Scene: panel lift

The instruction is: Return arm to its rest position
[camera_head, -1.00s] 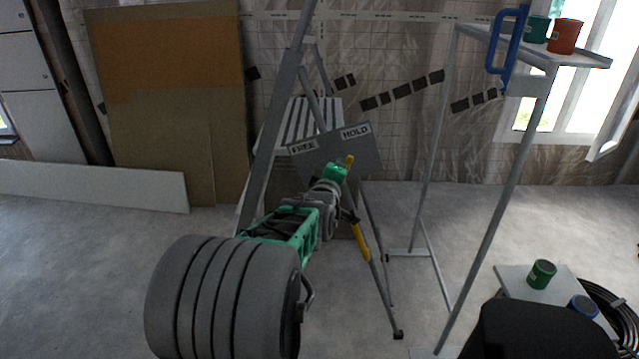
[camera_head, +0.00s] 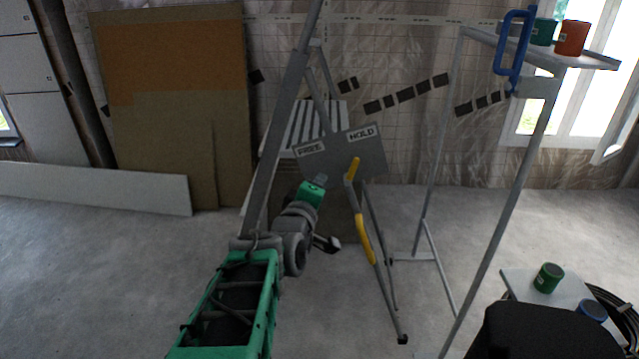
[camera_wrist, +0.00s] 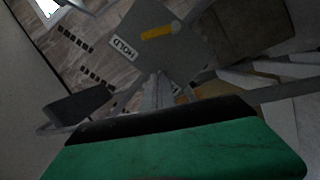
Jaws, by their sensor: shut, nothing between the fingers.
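My arm reaches up from the bottom of the head view, with a green link and a grey wrist. My gripper (camera_head: 320,180) is at its end, shut and empty, left of and apart in the picture from the yellow lever handle (camera_head: 354,169). The lever is on a grey plate (camera_head: 340,155) labelled FREE and HOLD, and it tilts toward the HOLD side. The handle also shows in the wrist view (camera_wrist: 160,32), beside the HOLD label.
A grey panel lift mast (camera_head: 275,145) stands just behind the arm. A tall stand (camera_head: 505,190) on the right carries cups and a blue handle. A low table (camera_head: 520,285) holds a green can. Boards (camera_head: 170,90) lean at the back left. The floor at left is clear.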

